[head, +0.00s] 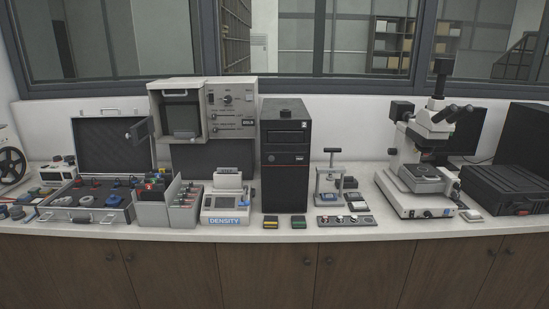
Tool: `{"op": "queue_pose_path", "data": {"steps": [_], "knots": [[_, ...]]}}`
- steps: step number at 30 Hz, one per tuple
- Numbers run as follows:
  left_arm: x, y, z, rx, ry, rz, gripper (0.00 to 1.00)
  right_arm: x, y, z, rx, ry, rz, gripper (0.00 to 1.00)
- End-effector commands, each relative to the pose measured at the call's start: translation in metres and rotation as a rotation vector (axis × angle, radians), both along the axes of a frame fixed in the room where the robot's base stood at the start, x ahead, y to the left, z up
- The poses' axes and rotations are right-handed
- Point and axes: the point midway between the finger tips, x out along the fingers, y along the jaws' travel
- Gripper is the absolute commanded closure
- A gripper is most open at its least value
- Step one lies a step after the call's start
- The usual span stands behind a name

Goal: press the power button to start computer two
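A black computer tower (286,180) stands upright near the middle of the counter, its front facing me. Its upper front has drive-bay panels and a few small marks; I cannot make out which one is the power button. Neither of my grippers shows in the head view.
A grey machine (231,108) and a DENSITY scale (224,218) stand left of the tower. A small press (328,176) and a microscope (425,170) stand to its right. Two small boxes (271,223) (299,222) lie before it. An open case (84,214) is far left.

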Motion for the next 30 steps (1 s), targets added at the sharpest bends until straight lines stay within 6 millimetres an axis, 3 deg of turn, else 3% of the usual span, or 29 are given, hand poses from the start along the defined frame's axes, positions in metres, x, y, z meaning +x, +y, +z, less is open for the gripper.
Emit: {"op": "queue_pose_path", "data": {"steps": [12, 14, 21, 30], "knots": [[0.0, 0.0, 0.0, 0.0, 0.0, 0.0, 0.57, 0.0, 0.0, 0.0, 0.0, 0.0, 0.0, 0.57], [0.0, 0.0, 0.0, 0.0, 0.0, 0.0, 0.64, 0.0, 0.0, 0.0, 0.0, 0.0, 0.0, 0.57], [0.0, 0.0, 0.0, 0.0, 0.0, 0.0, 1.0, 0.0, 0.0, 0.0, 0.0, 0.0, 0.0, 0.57], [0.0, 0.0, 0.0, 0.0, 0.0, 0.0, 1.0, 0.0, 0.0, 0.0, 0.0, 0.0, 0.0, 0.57]]}}
